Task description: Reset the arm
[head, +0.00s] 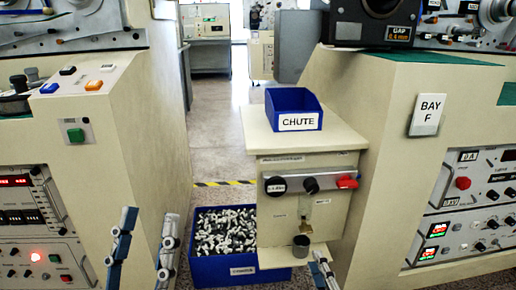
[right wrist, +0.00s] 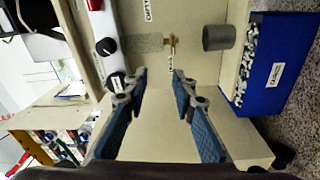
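My left gripper (head: 150,215) is open and empty at the lower left of the head view, its two blue-padded fingers apart and pointing up. My right gripper (head: 322,262) shows only partly at the bottom edge, below the chute cabinet. In the right wrist view it is open (right wrist: 160,74), with nothing between its fingers.
A blue bin (head: 215,269) of black and white spindles stands on the floor left of the cabinet. A blue tray labelled CHUTE (head: 294,122) sits on top. Control consoles flank both sides (head: 30,220). An aisle (head: 217,120) lies open behind.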

